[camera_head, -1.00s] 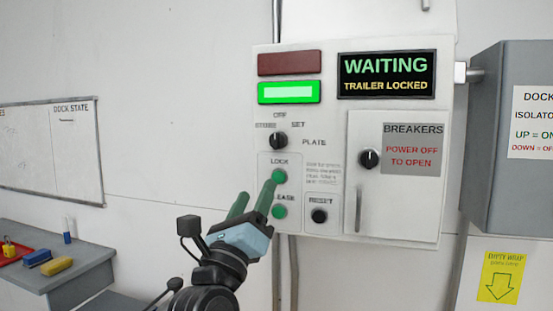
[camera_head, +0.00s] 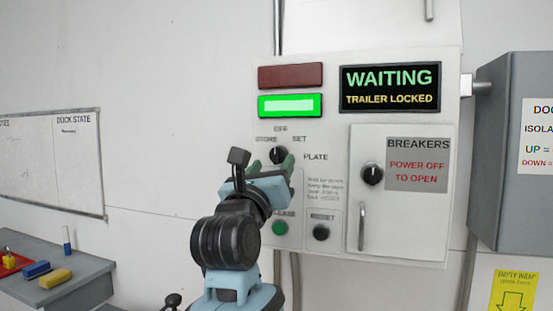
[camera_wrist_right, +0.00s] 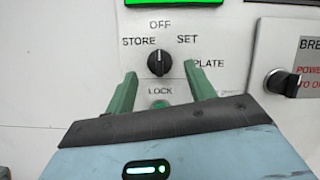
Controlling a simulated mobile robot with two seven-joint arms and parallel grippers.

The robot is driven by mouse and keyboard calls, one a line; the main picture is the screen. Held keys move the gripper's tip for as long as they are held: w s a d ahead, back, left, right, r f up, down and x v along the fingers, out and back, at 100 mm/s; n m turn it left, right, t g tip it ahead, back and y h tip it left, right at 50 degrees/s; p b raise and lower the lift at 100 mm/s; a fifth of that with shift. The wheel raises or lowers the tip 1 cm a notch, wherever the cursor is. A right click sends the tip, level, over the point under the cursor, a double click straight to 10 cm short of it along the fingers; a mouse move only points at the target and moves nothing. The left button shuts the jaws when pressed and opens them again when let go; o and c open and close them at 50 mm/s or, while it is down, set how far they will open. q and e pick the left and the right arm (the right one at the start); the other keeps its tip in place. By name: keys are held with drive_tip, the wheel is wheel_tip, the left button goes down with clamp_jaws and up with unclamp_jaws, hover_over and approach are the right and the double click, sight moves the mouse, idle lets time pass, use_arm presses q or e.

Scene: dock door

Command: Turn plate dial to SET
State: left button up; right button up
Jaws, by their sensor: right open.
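The black plate dial (camera_head: 278,154) is on the white control panel (camera_head: 336,130), with OFF above it, STORE to the left, and SET and PLATE to the right. In the right wrist view the dial (camera_wrist_right: 159,63) stands upright, its light mark toward OFF. My right gripper (camera_head: 272,166) is open and empty. In the wrist view its green fingers (camera_wrist_right: 161,84) are spread to either side, just below the dial and apart from it. The gripper partly hides the dial's lower area in the head view. My left gripper is not in view.
The green LOCK button (camera_wrist_right: 160,103) shows between the fingers. The release button (camera_head: 280,228) and black RESET button (camera_head: 321,232) are below. The breaker door with its knob (camera_head: 372,174) is at right. The display (camera_head: 390,88) reads WAITING, TRAILER LOCKED. A grey isolator box (camera_head: 500,160) stands farther right.

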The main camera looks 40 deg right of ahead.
sight(278, 155)
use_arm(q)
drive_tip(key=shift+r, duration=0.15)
use_arm(e)
drive_tip(key=shift+x, duration=1.3)
drive_tip(key=shift+c, duration=0.3)
drive_tip(key=c, duration=0.9)
